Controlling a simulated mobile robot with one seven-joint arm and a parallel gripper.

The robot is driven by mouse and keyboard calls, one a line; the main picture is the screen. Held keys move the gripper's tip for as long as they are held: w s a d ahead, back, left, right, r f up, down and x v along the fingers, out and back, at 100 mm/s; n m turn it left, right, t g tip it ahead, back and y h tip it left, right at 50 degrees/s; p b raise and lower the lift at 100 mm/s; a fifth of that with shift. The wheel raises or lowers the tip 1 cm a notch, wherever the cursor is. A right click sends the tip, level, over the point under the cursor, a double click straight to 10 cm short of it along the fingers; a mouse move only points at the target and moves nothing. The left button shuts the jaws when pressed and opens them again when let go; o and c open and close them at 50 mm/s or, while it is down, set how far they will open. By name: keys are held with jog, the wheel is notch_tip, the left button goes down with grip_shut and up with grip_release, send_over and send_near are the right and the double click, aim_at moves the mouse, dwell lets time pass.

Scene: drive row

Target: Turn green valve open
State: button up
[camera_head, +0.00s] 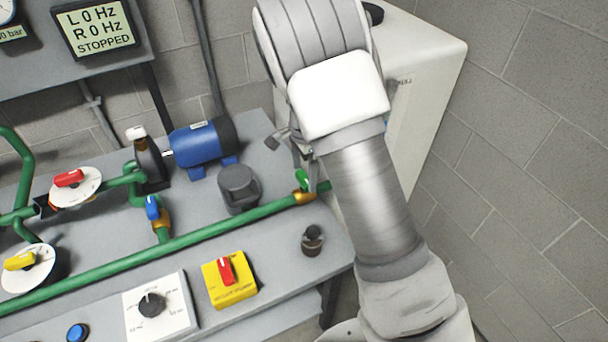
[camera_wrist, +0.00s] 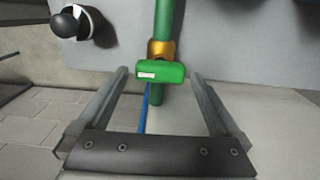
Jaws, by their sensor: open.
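The green valve handle (camera_wrist: 160,72) lies crosswise over the green pipe in the wrist view, on a brass valve body (camera_wrist: 162,48). The handle has a small white mark at its left end. In the head view the green handle (camera_head: 302,180) sits at the right end of the long pipe, on the brass body (camera_head: 304,197). My gripper (camera_wrist: 160,76) is open, with one finger on each side of the handle and visible gaps to both. In the head view my gripper (camera_head: 297,148) is partly hidden by my arm.
A dark knob-like fitting (camera_head: 312,240) stands on the bench near the valve. A grey round fitting (camera_head: 239,188) and a blue motor (camera_head: 202,145) are to its left. A white cabinet (camera_head: 425,95) stands behind my arm. A yellow box with a red switch (camera_head: 229,279) sits in front.

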jog(key=shift+f, duration=0.5)
jog(key=shift+c, duration=0.2)
jog(key=c, duration=1.1)
